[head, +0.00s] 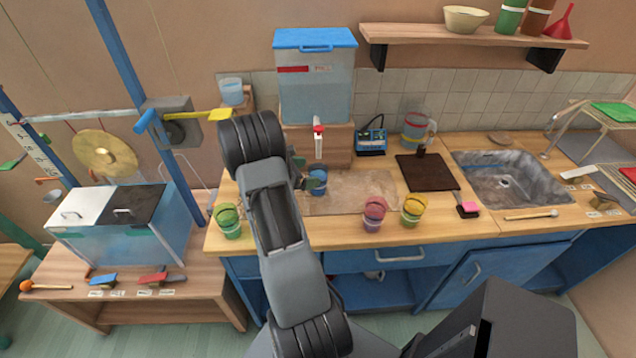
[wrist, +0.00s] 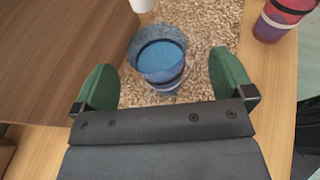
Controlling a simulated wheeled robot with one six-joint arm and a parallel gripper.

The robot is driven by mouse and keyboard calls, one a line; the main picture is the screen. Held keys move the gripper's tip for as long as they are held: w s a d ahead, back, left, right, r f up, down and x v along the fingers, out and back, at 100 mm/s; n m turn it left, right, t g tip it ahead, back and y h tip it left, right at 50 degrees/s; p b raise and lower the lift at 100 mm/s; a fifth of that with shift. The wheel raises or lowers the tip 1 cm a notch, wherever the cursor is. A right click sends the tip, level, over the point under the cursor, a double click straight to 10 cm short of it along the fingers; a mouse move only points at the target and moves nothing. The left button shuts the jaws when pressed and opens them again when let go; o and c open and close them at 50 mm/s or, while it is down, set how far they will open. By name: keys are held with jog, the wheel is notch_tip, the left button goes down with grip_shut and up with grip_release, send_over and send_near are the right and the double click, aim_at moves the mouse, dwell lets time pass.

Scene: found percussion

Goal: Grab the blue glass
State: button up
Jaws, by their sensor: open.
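The blue glass (head: 317,183) stands upright on the beige mat on the counter, partly hidden by my gripper in the head view. In the wrist view the blue glass (wrist: 160,62) sits ahead of and between the two green fingers, with a blue inside and darker bands. My gripper (wrist: 164,88) is open, with one finger on each side of the glass's line and no visible contact. In the head view my gripper (head: 308,177) is at the left part of the mat, right by the glass.
A green glass (head: 229,222) stands left of my arm. A red glass (head: 374,214) and a yellow glass (head: 413,209) stand to the right near the counter's front edge. The water tank (head: 316,90) on its wooden stand rises behind. The mat (head: 345,188) has bare room.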

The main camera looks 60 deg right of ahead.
aim_at(326, 169)
jog(key=shift+p+x, duration=0.75)
jog(key=shift+x, duration=1.65)
jog(key=shift+w+d, duration=0.1)
jog(key=shift+w, duration=0.05)
jog(key=c, duration=1.7)
jog(key=shift+r, duration=0.1)
jog(key=shift+r, duration=0.2)
